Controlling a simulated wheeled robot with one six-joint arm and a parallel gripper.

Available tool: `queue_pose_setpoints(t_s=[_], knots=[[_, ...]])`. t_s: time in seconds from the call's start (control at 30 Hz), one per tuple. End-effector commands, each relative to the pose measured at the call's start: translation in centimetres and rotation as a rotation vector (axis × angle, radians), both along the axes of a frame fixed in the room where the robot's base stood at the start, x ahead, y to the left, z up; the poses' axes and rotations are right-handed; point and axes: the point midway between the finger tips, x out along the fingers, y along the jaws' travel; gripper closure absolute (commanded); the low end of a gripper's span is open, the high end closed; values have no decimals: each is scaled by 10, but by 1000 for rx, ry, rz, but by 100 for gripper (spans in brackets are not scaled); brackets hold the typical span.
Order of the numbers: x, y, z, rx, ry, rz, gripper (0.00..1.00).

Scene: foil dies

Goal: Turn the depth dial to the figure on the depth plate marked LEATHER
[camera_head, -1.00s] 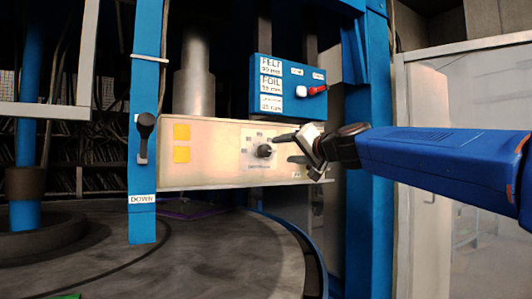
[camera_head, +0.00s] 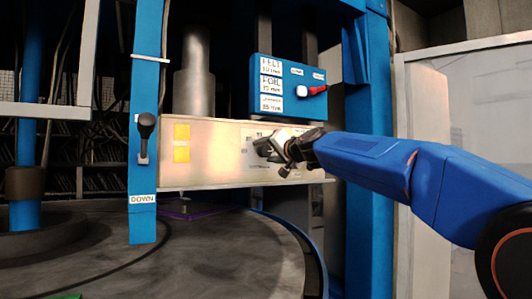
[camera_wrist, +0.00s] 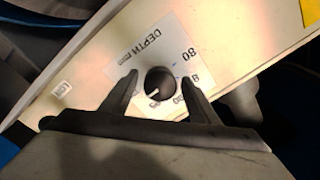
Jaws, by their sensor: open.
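The depth dial (camera_wrist: 160,81) is a round black knob with a white pointer mark, on a white scale card marked DEPTH (camera_wrist: 150,42). In the wrist view the pointer mark sits toward the lower left of the knob. My gripper (camera_wrist: 160,77) is open, with one finger on each side of the dial; I cannot tell whether they touch it. Figure 80 shows upper right of the dial; other figures are partly hidden by the fingers. In the head view my gripper (camera_head: 268,147) covers the dial.
A red-handled switch (camera_head: 313,89) sits on the blue box above. A black lever (camera_head: 146,130) stands left, above a DOWN label (camera_head: 143,199). A dark round table (camera_head: 210,255) lies below.

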Motion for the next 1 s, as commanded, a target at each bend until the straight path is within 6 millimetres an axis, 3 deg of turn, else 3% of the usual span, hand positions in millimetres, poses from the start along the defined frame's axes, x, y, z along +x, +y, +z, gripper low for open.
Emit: queue_pose_setpoints(t_s=[0.27, 0.43, 0.47, 1.0], knots=[[1, 1, 0, 1, 1, 0, 45], [1, 1, 0, 0, 1, 1, 83], [1, 1, 0, 0, 1, 1, 86], [1, 1, 0, -121, -81, 0, 85]])
